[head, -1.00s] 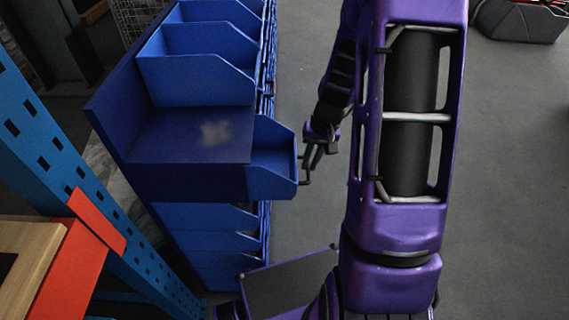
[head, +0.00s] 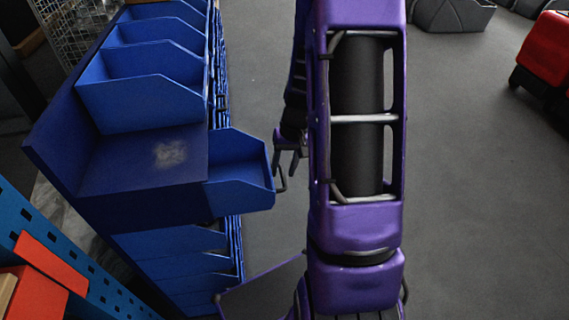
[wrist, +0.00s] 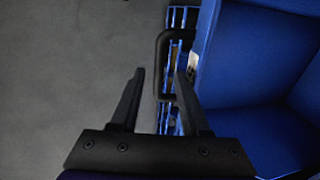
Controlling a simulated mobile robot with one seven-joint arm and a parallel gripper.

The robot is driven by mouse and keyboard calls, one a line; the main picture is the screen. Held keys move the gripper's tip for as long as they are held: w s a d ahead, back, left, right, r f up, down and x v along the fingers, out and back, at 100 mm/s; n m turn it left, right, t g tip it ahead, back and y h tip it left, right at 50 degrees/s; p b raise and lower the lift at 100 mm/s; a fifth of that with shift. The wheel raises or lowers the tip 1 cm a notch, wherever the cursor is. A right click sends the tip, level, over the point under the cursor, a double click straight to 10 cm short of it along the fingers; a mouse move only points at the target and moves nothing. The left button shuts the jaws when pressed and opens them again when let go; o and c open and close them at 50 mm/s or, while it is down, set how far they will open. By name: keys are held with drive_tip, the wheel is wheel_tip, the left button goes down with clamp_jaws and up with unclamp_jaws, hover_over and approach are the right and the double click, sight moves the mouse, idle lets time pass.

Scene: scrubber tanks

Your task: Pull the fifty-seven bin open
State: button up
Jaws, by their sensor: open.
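A blue bin (head: 240,182) sticks out from the right face of a blue bin rack in the head view, so it stands at least partly open. No number on it can be read. Its dark handle (head: 281,180) is on its front. My gripper (head: 287,160) is at that handle, pointing down. In the wrist view my gripper (wrist: 160,75) has its fingers apart, with the black handle (wrist: 161,62) showing between and beyond them. I cannot tell whether a finger touches it. The bin's blue inside (wrist: 255,60) fills the right of the wrist view.
The rack (head: 150,150) holds several more blue bins above and below. A blue perforated upright with an orange beam (head: 50,262) stands at lower left. Grey floor (head: 460,180) is open to the right. A red and black object (head: 545,50) sits at upper right.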

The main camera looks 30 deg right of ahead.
wheel_tip(320, 180, up, 17)
drive_tip(key=s+d+p, duration=0.1)
drive_tip(key=d+p, duration=0.2)
drive_tip(key=shift+r, duration=0.1)
idle(0.5)
